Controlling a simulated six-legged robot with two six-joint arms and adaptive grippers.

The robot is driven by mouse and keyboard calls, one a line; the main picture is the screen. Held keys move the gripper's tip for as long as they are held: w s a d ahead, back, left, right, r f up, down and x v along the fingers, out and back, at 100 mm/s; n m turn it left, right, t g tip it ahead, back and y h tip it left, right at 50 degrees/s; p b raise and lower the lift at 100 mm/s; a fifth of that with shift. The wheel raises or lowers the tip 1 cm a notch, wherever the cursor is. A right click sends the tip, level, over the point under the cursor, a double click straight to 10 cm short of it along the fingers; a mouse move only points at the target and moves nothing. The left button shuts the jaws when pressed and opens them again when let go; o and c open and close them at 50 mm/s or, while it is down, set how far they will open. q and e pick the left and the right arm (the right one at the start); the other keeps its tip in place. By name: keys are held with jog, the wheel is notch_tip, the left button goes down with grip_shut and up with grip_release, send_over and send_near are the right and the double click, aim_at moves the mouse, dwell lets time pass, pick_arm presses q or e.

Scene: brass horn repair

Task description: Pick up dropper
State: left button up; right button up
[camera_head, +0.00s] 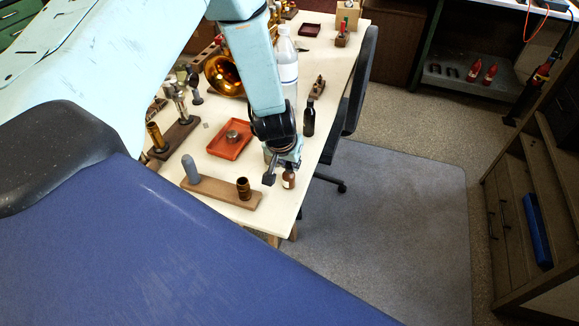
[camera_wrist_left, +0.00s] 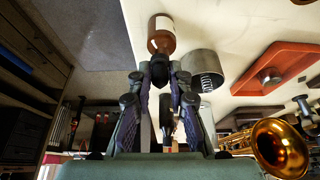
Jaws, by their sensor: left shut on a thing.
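A small brown bottle (camera_head: 289,180) with a pale label stands near the front right corner of the white table. In the left wrist view the brown bottle (camera_wrist_left: 161,40) is just beyond my fingertips. My left gripper (camera_head: 283,164) is over the bottle's top. In the wrist view my left gripper (camera_wrist_left: 160,80) is shut on the dropper (camera_wrist_left: 160,70), whose black top shows between the fingertips. The dropper's lower part is hidden, and I cannot tell whether it sits in the bottle. My right gripper is not in view.
A metal cup with a spring (camera_wrist_left: 203,68) stands close beside the brown bottle. A dark bottle (camera_head: 309,120) and a clear bottle (camera_head: 286,75) stand behind my gripper. An orange tray (camera_head: 219,149) and a wooden strip with posts (camera_head: 215,190) lie left. A chair (camera_head: 361,80) is at right.

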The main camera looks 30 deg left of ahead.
pick_arm(q)
jog(key=shift+a, duration=0.25)
jog(key=shift+c, duration=0.2)
notch_tip(320, 180, up, 28)
jog(key=p, duration=1.6)
jog(key=shift+d, duration=0.2)
